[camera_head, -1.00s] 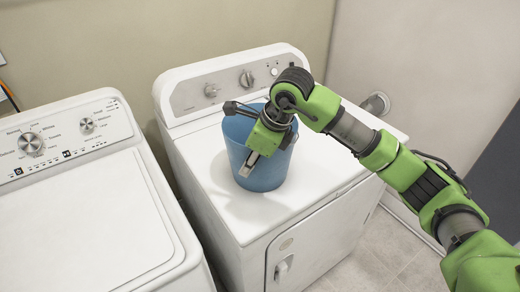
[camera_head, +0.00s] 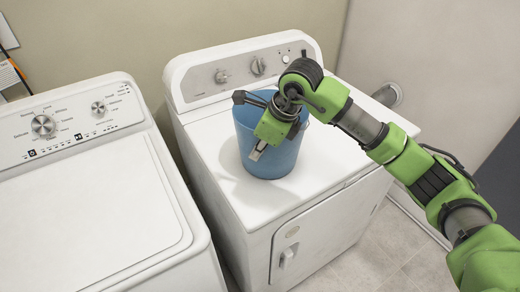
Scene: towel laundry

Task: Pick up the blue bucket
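The blue bucket (camera_head: 280,163) stands upright on top of the white right-hand machine. One fingertip shows in front of the bucket's outer wall. The other finger reaches left across the top of the bucket near the far rim. The fingers are wide apart, so the gripper looks open. Whether either finger touches the bucket cannot be told. The gripper and wrist hide much of the rim and the inside. My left gripper is not in view.
The right-hand machine (camera_head: 223,196) has a raised control panel with knobs behind the bucket. A white washer-like machine (camera_head: 85,215) stands to the left, with a narrow gap between. A wall is close behind. The machine top left of the bucket is clear.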

